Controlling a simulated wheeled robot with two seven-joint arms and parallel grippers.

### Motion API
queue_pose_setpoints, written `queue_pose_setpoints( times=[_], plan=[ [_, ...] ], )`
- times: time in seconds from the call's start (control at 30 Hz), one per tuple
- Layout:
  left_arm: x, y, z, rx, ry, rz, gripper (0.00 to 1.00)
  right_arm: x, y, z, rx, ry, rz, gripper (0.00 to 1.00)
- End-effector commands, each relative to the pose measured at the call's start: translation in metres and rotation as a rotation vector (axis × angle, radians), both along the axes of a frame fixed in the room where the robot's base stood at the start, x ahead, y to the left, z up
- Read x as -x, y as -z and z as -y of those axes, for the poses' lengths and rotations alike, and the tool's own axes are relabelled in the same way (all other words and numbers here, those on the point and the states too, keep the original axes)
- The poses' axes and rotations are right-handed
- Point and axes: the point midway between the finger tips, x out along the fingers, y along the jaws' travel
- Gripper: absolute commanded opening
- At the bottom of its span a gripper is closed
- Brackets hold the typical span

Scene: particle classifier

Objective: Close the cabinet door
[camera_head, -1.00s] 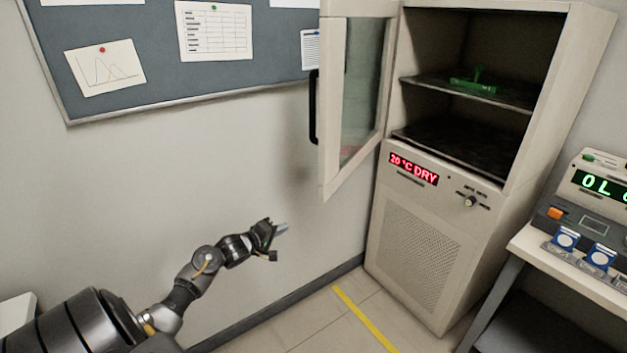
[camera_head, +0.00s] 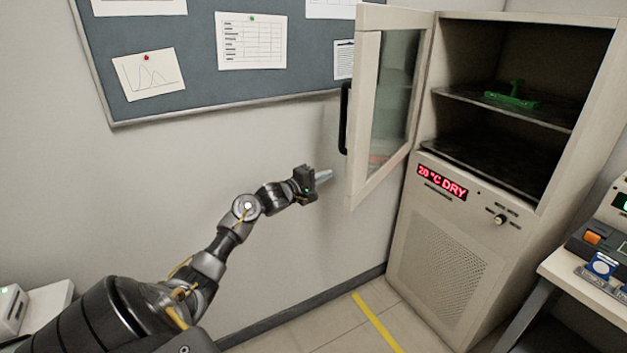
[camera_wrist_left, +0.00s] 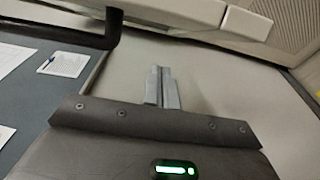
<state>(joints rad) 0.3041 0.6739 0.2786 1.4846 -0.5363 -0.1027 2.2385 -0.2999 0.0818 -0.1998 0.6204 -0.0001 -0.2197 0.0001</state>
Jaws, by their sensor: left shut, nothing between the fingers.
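The cabinet (camera_head: 420,230) is beige, with its glass door (camera_head: 364,110) swung wide open to the left. A black vertical handle (camera_head: 345,118) is on the door's outer side, near its free edge. My left gripper (camera_head: 324,176) is shut and empty, just left of the door's lower free corner, with a small gap seeming to remain. In the left wrist view its shut fingers (camera_wrist_left: 161,88) point toward the pale wall, with the door's bottom edge (camera_wrist_left: 170,22) and the dark handle (camera_wrist_left: 113,25) across the top. My right gripper is not in view.
A green object (camera_head: 511,97) sits on the cabinet's upper shelf (camera_head: 460,94). A bench with a device (camera_head: 592,240) stands at the right. A pin board (camera_head: 200,85) hangs on the wall behind. The floor before the cabinet is clear.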

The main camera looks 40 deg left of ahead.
Motion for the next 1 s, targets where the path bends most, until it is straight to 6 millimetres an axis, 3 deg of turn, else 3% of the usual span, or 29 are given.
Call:
queue_pose_setpoints(
  times=[0.13,0.23,0.43,1.0],
  plan=[
    [-0.029,-0.003,0.002,0.001,-0.001,0.001,0.00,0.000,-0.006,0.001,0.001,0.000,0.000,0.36],
    [-0.029,-0.003,0.020,-0.001,0.002,-0.001,0.00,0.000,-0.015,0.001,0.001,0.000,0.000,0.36],
    [-0.032,-0.001,0.038,-0.001,0.001,-0.001,0.00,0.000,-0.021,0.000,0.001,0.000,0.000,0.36],
    [-0.030,0.000,0.044,0.000,-0.014,0.000,0.00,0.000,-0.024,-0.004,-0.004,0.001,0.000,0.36]
  ],
)
